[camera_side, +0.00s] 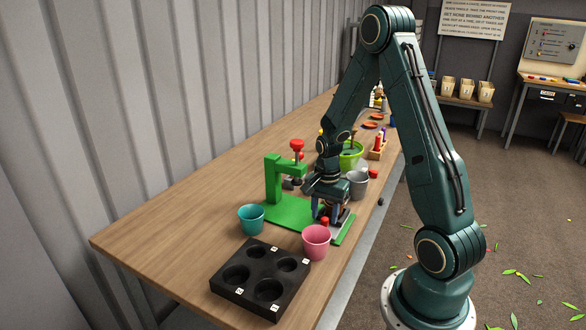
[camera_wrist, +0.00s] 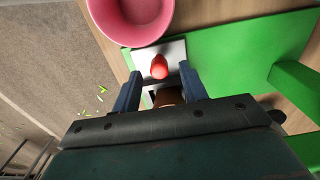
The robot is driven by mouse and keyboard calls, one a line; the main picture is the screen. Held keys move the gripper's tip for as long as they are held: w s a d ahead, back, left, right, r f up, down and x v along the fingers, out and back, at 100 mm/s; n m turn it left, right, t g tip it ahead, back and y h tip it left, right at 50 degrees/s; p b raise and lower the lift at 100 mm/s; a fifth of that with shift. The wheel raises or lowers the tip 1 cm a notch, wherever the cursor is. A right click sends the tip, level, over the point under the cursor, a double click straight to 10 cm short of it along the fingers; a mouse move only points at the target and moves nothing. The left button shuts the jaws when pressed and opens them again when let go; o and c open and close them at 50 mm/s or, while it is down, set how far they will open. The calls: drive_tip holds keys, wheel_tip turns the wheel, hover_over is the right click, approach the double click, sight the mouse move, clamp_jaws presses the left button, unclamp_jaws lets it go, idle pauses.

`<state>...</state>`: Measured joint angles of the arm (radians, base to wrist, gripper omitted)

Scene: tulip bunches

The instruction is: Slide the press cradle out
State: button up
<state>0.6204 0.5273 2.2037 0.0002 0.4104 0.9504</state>
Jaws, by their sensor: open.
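The green press (camera_side: 284,205) stands on the table with a red knob on top; its green base also shows in the wrist view (camera_wrist: 235,55). The press cradle appears as a pale grey plate (camera_wrist: 176,50) at the edge of the base, with a red knob (camera_wrist: 159,67) standing on it. My gripper (camera_wrist: 159,74) is open over the cradle, with one finger on each side of the red knob. I see gaps between the fingers and the knob. A brown round thing (camera_wrist: 168,96) lies partly hidden behind the gripper body. In the side view my gripper (camera_side: 330,212) hides most of the cradle.
A pink cup (camera_side: 316,242) stands close to the cradle. A teal cup (camera_side: 251,219) and a black tray with round holes (camera_side: 261,277) are nearer the front. A grey cup (camera_side: 358,184) and a green bucket (camera_side: 350,158) stand behind my gripper. The table edge is close by.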

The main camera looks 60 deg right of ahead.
wheel_tip(320, 180, up, 13)
idle(0.6)
drive_tip(key=shift+f, duration=0.1)
drive_tip(key=s+a+r+n+t+h, duration=0.1)
drive_tip(key=s+a+r+n+t, duration=0.2)
drive_tip(key=a+r+n, duration=0.65)
drive_tip(key=s+a+r+n+t+y, duration=0.1)
drive_tip(key=s+a+r+n+t, duration=0.1)
drive_tip(key=s+a+n, duration=0.6)
drive_tip(key=a+r, duration=0.1)
drive_tip(key=a, duration=0.2)
drive_tip(key=shift+s+a+r+t, duration=0.25)
drive_tip(key=shift+s+t, duration=0.05)
